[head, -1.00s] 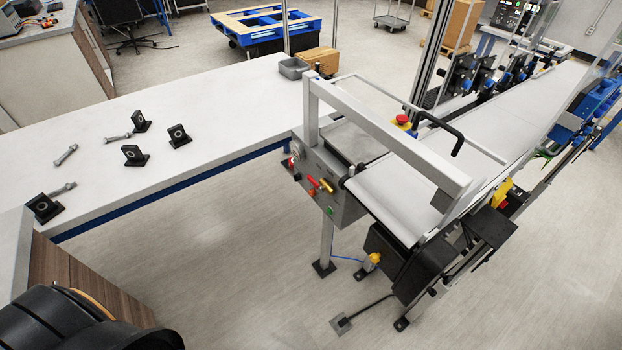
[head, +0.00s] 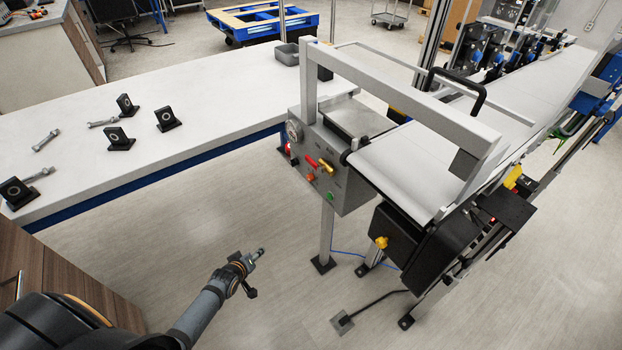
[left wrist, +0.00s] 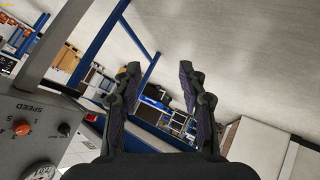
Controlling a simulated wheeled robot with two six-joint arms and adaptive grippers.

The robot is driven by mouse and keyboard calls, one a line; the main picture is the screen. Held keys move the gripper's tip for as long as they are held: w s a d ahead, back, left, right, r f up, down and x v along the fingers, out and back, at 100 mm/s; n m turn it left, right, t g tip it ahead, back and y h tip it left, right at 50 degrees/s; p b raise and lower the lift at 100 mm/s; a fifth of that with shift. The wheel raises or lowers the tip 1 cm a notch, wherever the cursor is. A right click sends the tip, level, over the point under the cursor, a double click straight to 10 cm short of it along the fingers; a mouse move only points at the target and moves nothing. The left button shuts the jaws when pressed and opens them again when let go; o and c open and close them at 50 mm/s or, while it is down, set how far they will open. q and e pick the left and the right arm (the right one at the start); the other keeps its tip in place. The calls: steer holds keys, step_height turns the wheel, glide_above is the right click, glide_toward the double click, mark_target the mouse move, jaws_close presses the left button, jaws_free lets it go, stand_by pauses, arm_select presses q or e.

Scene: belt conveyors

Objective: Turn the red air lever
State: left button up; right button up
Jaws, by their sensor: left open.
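The red air lever (head: 311,161) is on the front of the grey control box (head: 345,185) at the near end of the conveyor, beside a brass-coloured fitting (head: 326,168). My left gripper (head: 258,254) is in front of the box, to the lower left of the lever and well apart from it. In the left wrist view my left gripper (left wrist: 160,70) has its fingers spread with nothing between them. The lever is not clearly seen in that view. My right gripper is not in view.
A grey frame bar (head: 400,100) rises over the box. A white table (head: 200,110) with several black bearing blocks lies to the left. In the left wrist view, an orange speed knob (left wrist: 22,128) shows on a panel. Floor around my gripper is clear.

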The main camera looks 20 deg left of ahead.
arm_select(q)
steer(key=w+d+r+n+t+b, duration=0.2)
steer(key=w+r+t+b, duration=0.1)
steer(key=w+r, duration=0.45)
steer(key=n+t+h+b, duration=0.4)
steer(key=t+h+b, duration=0.1)
steer(key=h, duration=0.1)
glide_toward(309, 162)
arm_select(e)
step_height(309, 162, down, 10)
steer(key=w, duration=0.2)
arm_select(q)
steer(key=shift+y, duration=0.3)
steer(key=b+x, duration=0.3)
steer(key=x, duration=0.8)
steer(key=shift+s+d, duration=0.1)
steer(key=shift+d, duration=0.1)
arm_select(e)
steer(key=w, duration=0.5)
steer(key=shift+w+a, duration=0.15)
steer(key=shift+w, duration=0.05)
arm_select(q)
steer(key=shift+c, duration=0.4)
jaws_close()
